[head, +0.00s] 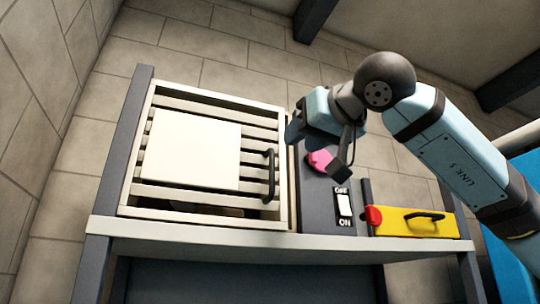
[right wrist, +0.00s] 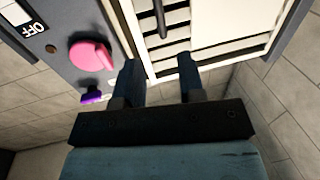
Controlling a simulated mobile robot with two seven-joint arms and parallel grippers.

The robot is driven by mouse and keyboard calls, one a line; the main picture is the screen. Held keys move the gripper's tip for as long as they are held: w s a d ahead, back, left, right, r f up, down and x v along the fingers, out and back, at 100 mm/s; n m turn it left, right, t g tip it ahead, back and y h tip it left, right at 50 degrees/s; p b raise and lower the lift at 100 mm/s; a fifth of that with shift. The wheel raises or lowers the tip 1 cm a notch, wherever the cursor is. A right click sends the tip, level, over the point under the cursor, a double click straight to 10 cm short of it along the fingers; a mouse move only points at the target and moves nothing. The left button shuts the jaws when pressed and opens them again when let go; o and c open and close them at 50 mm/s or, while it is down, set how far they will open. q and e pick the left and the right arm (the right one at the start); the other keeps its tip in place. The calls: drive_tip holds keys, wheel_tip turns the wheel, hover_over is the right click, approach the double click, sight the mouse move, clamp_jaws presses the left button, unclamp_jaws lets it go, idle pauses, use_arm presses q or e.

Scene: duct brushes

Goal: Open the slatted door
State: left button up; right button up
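The slatted door (head: 205,191) has cream slats, a plain pale panel (head: 192,145) across its middle and a dark upright bar handle (head: 270,175) near its right edge. It looks shut in its cream frame. My right gripper (head: 316,150) is above the control panel, right of the door and handle. In the right wrist view my right gripper (right wrist: 160,78) has its two fingers apart with nothing held between them. The handle (right wrist: 162,18) shows beyond the fingertips, apart from them, in front of the slats (right wrist: 177,32). My left gripper is not in view.
Right of the door, a dark panel carries a pink knob (head: 319,161) close to my gripper and an OFF/ON switch (head: 344,204). A purple knob (right wrist: 92,95) shows in the wrist view. A yellow drawer (head: 400,222) with a black handle is farther right.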

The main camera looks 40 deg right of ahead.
sight(273, 157)
drive_tip(key=w+p, duration=0.2)
drive_tip(key=w, duration=0.8)
drive_tip(key=shift+d, duration=0.1)
drive_tip(key=shift+c, duration=0.2)
clamp_jaws()
